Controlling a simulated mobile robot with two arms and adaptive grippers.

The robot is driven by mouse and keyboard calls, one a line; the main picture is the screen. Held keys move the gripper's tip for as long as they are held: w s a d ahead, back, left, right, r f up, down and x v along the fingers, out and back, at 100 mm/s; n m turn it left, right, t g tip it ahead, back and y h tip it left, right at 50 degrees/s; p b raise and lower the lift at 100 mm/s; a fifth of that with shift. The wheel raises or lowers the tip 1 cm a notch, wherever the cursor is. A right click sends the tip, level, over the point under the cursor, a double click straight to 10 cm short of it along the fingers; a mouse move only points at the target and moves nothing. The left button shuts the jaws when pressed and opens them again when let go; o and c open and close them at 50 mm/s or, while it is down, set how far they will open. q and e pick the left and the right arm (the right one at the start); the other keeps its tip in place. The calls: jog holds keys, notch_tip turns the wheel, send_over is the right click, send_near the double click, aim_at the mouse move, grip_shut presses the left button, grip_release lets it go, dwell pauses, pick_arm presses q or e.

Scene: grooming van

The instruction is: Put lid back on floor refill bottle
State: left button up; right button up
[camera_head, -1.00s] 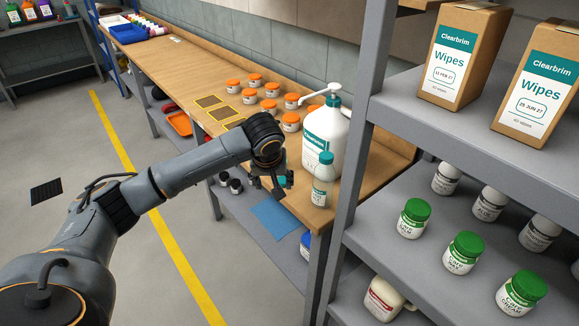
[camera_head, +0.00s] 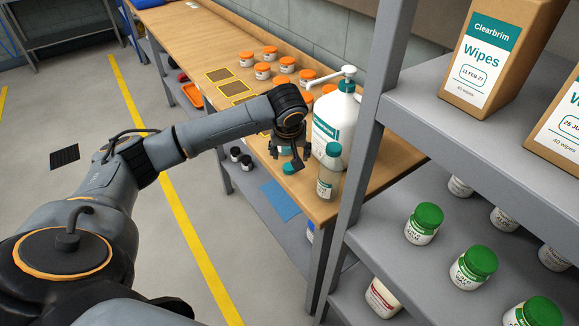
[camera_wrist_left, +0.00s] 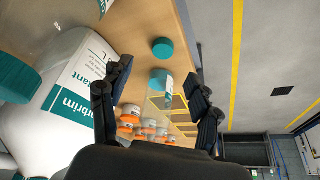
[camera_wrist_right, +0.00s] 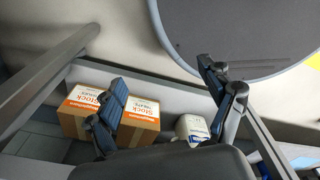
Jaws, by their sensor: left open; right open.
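My left gripper (camera_head: 287,160) is open, pointing down over the bench's front edge, left of the white pump bottle (camera_head: 334,120). In the left wrist view a small teal-capped container (camera_wrist_left: 160,80) shows between its open fingers (camera_wrist_left: 160,75); I see no contact. A loose-looking teal lid (camera_wrist_left: 162,47) lies on the wood just beyond it. A small bottle with a teal cap (camera_head: 330,160) stands at the bench edge right of the gripper. Which container is the floor refill bottle cannot be read. My right gripper (camera_wrist_right: 165,88) is open and empty, outside the head view.
Orange-lidded jars (camera_head: 285,65) stand along the bench (camera_head: 190,45) behind the left gripper. A grey shelf post (camera_head: 358,150) rises close on the right; green-lidded jars (camera_head: 424,222) stand on that shelf. Cardboard stock boxes (camera_wrist_right: 140,115) and a white container (camera_wrist_right: 190,128) lie below the right gripper.

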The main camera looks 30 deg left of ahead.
aim_at(289, 167)
pick_arm(q)
jog(key=x, duration=0.4)
jog(key=shift+w+a+f, duration=0.1)
jog(key=shift+f, duration=0.05)
jog(key=shift+w+f, duration=0.1)
jog(key=shift+f, duration=0.2)
jog(key=shift+w+a+f+p, duration=0.1)
jog(key=shift+a+f+p, duration=0.1)
jog(key=shift+p, duration=0.2)
jog(key=x, duration=0.1)
jog(key=p+x, duration=0.1)
jog(key=x, duration=0.1)
jog(key=shift+w+a+f, duration=0.15)
jog(key=shift+a, duration=0.2)
jog(key=shift+w+a+f, duration=0.15)
jog(key=shift+w+f, duration=0.05)
jog(key=shift+f, duration=0.3)
pick_arm(e)
jog(key=shift+w+a+r, duration=0.1)
jog(key=shift+w+r, duration=0.7)
jog(key=shift+r, duration=0.3)
pick_arm(q)
jog(key=shift+c, duration=0.5)
